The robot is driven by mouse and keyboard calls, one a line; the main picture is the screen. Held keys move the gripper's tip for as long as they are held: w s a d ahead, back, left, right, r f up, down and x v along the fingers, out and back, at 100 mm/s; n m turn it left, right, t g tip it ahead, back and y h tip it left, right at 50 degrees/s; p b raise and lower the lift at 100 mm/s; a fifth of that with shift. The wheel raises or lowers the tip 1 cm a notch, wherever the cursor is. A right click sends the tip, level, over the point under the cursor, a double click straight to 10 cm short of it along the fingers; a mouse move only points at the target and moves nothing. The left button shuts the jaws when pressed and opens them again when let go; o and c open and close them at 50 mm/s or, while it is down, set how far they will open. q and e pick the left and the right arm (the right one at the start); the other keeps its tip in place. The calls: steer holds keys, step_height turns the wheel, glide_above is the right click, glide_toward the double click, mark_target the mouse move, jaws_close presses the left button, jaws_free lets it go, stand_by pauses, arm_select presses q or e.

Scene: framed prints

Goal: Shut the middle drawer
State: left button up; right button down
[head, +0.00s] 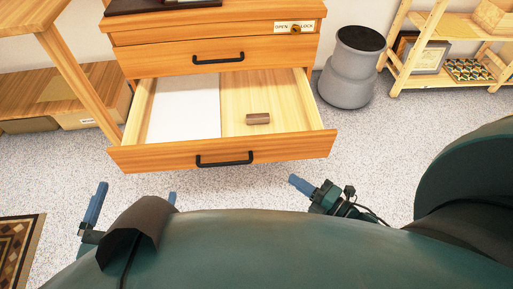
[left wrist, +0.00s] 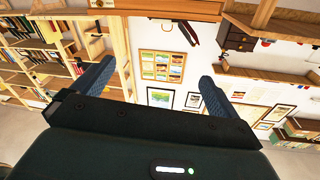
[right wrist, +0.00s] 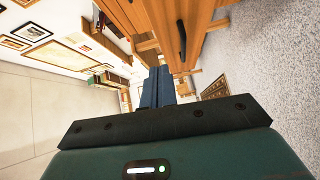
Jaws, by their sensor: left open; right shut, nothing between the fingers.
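The middle drawer (head: 285,150) is pulled well out of the wooden cabinet in the head view. Its front has a black bar handle (head: 225,159). Inside lie a white sheet (head: 183,108) and a small brown block (head: 258,119). My left gripper (head: 138,190) is open and empty, in front of and left of the drawer front; its spread fingers (left wrist: 157,72) show in the left wrist view. My right gripper (head: 293,179) is shut and empty, just below the drawer front's right half in the picture, apart from the handle. Its closed fingers (right wrist: 160,72) show in the right wrist view.
A closed upper drawer (head: 150,59) and a lock strip (head: 294,27) sit above. A grey stool (head: 347,75) stands right of the cabinet, and a wooden shelf (head: 440,75) beyond it. A table leg (head: 80,72) stands left. Speckled floor in front is clear.

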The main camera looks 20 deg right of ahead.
steer(key=f, duration=0.1)
steer(key=n+b, duration=0.1)
steer(key=b, duration=0.2)
glide_toward(256, 142)
steer(key=a, duration=0.4)
steer(key=w, duration=0.2)
steer(key=w+d+b, duration=0.1)
steer(key=w, duration=0.1)
steer(key=shift+w+f, duration=0.15)
arm_select(q)
steer(key=shift+w+d+f+t+h, duration=0.15)
steer(key=shift+d+t+h, duration=0.35)
steer(key=shift+d+h, duration=0.1)
arm_select(e)
steer(key=shift+w+d, duration=0.15)
steer(key=shift+w, duration=0.3)
